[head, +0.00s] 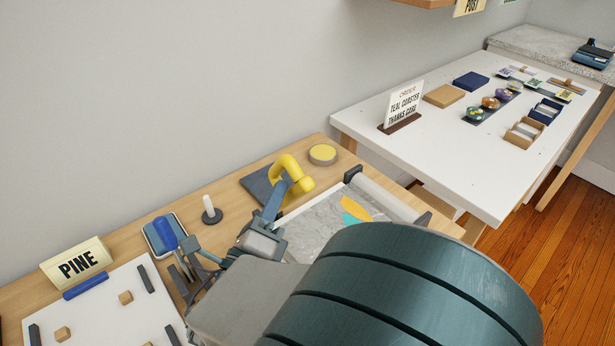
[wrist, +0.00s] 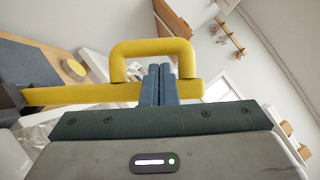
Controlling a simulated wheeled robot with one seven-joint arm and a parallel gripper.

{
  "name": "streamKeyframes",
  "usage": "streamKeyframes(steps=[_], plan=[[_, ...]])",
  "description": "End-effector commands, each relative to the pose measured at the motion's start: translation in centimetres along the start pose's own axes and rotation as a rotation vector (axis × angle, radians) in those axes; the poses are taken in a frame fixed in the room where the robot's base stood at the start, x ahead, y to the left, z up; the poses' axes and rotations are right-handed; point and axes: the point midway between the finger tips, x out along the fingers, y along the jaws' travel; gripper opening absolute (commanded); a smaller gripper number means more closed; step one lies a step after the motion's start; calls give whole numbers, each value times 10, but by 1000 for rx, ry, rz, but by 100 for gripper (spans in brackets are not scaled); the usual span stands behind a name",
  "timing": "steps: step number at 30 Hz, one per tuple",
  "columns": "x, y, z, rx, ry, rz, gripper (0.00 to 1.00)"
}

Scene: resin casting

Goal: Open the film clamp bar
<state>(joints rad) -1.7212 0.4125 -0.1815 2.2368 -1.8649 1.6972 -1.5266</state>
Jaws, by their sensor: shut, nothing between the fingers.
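The film clamp bar is yellow with a D-shaped handle (head: 286,166). In the wrist view the bar (wrist: 65,95) runs across the picture and the handle loop (wrist: 150,46) rises above it. My gripper (head: 274,192) is at the bar, on the near side in the head view. Its two blue fingers (wrist: 159,70) are shut together with nothing between them. In the wrist view they cross in front of the bar, with the tips inside the loop's outline. I cannot tell whether they touch the bar or pass through the loop.
A film sheet with orange and teal shapes (head: 355,210) lies beside a white roller (head: 385,197). A dark pad (head: 258,186), a yellow-topped round tin (head: 322,154) and a white post on a black base (head: 212,215) stand nearby.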

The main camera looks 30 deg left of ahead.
Motion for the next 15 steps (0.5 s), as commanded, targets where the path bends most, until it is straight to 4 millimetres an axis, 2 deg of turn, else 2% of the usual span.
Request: streamKeyframes(steps=[6,15], plan=[[13,0,1,1,-2,1,0],[13,0,1,1,-2,2,0]])
